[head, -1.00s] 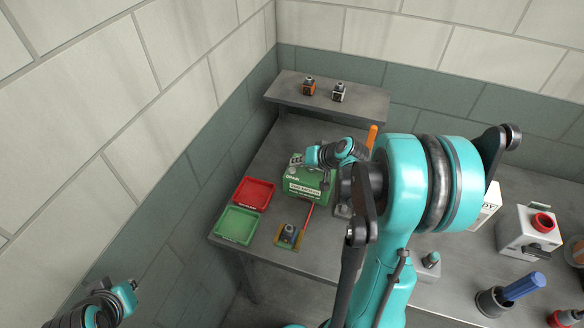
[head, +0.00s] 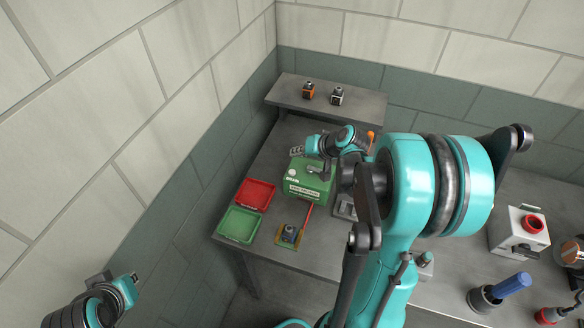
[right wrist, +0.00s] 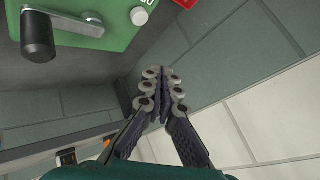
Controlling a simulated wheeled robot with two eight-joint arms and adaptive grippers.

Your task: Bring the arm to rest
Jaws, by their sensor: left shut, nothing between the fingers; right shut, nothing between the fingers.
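My right arm reaches over the bench in the head view. Its gripper (head: 297,151) is above the far-left part of the green drain box (head: 308,187). In the right wrist view the fingers (right wrist: 162,90) are together and hold nothing. The green box also shows there at the upper left (right wrist: 115,35), with a dark-knobbed crank, apart from the fingers. My left gripper (head: 100,279) is at the lower left of the head view, shut and empty, away from the bench; only a small part of it shows.
A red tray (head: 255,183) and a green tray (head: 256,237) lie at the bench's left edge. A small pump part (head: 289,233) sits on a yellow-edged pad. A raised shelf (head: 350,107) holds two small blocks. Walls stand close at left and back. A blue-handled item (head: 512,284) stands at right.

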